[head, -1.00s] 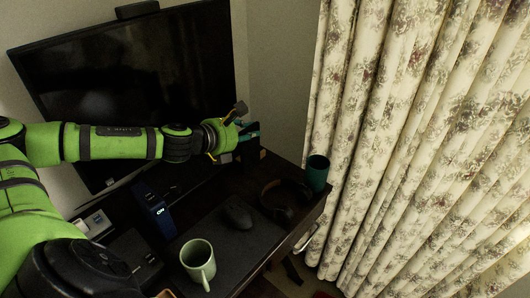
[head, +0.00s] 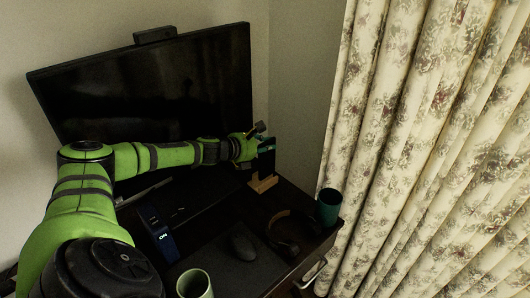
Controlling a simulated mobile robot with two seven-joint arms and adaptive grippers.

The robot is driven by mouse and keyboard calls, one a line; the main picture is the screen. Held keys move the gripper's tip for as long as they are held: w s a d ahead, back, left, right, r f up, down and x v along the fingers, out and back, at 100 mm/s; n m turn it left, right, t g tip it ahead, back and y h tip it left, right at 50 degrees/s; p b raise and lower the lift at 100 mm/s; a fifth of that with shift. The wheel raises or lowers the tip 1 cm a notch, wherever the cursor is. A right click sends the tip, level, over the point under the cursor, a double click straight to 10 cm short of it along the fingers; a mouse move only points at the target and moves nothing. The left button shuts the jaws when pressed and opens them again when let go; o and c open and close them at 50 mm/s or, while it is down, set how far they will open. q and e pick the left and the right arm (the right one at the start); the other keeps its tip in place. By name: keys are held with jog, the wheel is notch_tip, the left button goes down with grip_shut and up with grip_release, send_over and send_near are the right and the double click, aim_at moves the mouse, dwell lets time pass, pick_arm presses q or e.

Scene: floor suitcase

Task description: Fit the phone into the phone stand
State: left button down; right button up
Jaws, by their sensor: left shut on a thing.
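The phone (head: 268,158) is a dark, thin slab, held roughly upright near the right edge of the monitor in the head view. My left gripper (head: 262,142) is shut on its upper part, and the fingers partly cover it. The phone stand (head: 263,184) is a small light-wood block on the desk, directly below the phone. The phone's lower end is at or just above the stand; I cannot tell whether it sits in the slot. My right gripper is not in view.
A large monitor (head: 150,85) stands behind my left arm. On the desk are a dark blue box (head: 160,240), a mouse (head: 243,246), headphones (head: 287,246), a green cup (head: 329,206) and a pale mug (head: 194,284). A floral curtain (head: 430,150) hangs to the right.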

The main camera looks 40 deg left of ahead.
aim_at(265, 155)
pick_arm(q)
jog(key=shift+w+a+f, duration=0.25)
jog(key=shift+w+a, duration=0.1)
jog(key=shift+a, duration=0.1)
notch_tip(265, 155, down, 4)
jog(key=shift+f, duration=0.1)
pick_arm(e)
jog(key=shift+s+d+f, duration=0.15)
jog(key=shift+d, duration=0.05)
pick_arm(q)
jog(key=shift+b, duration=0.35)
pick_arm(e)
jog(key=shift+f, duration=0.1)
pick_arm(q)
jog(key=c, duration=1.1)
grip_release()
jog(key=shift+f, duration=0.1)
jog(key=shift+c, duration=0.2)
